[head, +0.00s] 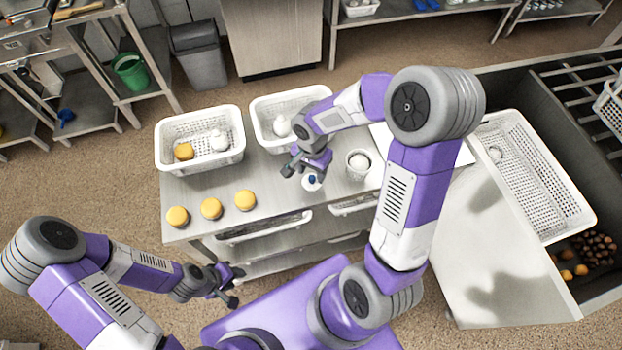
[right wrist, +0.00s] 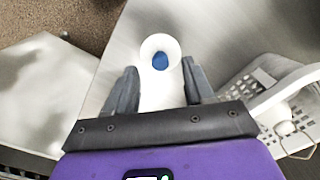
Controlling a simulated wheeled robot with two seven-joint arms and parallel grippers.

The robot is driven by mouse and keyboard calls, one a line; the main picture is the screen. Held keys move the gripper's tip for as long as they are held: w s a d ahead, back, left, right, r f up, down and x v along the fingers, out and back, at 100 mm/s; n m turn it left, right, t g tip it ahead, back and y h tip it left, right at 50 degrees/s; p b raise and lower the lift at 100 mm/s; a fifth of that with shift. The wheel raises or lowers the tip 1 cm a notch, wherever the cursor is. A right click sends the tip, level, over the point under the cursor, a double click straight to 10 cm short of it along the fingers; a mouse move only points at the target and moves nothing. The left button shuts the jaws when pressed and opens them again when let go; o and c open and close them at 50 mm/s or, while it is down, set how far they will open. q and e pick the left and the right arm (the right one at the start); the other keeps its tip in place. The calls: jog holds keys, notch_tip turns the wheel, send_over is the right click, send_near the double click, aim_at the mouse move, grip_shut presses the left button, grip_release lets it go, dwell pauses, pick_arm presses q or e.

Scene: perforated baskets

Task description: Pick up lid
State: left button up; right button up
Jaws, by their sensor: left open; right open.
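A small white round piece with a blue centre (head: 311,182) is on the metal table, just beyond the fingertips of my right gripper (head: 305,168). I cannot tell whether it is the lid. In the right wrist view the white piece (right wrist: 160,50) lies between the two dark fingers of the open right gripper (right wrist: 159,72), with space on both sides. Three yellow round pieces (head: 211,208) sit in a row near the table's left front. My left gripper (head: 235,287) is open and empty, low in front of the table.
Two white perforated baskets stand at the table's back; the left basket (head: 172,168) holds a yellow piece and a white object. The right basket (head: 262,137) holds a white object. A small white container (head: 348,170) stands right of my right gripper. A large white basket (head: 575,222) is far right.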

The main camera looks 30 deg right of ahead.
aim_at(312, 180)
jog(key=shift+w+d+f, duration=0.1)
jog(key=shift+w+f, duration=0.05)
jog(key=shift+f, duration=1.3)
grip_shut()
jog(key=shift+r, duration=0.1)
